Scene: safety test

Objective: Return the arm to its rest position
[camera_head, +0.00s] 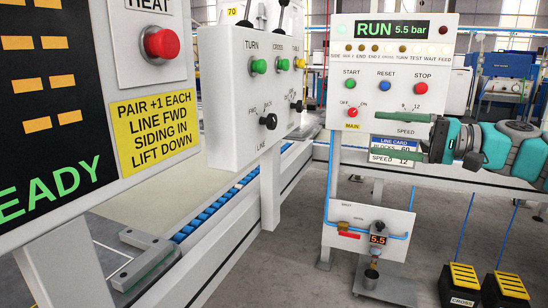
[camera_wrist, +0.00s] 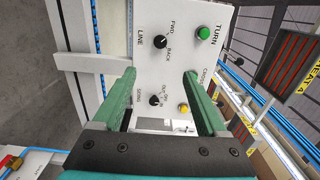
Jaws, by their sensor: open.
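My gripper (camera_head: 424,145) is at the right of the head view, on my teal and grey arm, with its green fingers pointing left. It overlaps the lower right part of the main control panel (camera_head: 375,110) and partly covers the line card (camera_head: 398,143) below the speed dial. In the wrist view my gripper (camera_wrist: 160,75) shows two green fingers spread wide with nothing between them. Beyond them is the lever panel (camera_wrist: 185,45) with its TURN and CROSS controls, seen sideways. I cannot tell whether the fingers touch any panel.
A red button (camera_head: 161,43) and a yellow notice (camera_head: 154,118) are at the left. A blue roller line (camera_head: 225,198) runs below the lever panel. A gauge box (camera_head: 371,232) hangs under the main panel. Two yellow pedals (camera_head: 464,276) (camera_head: 511,285) stand on the floor.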

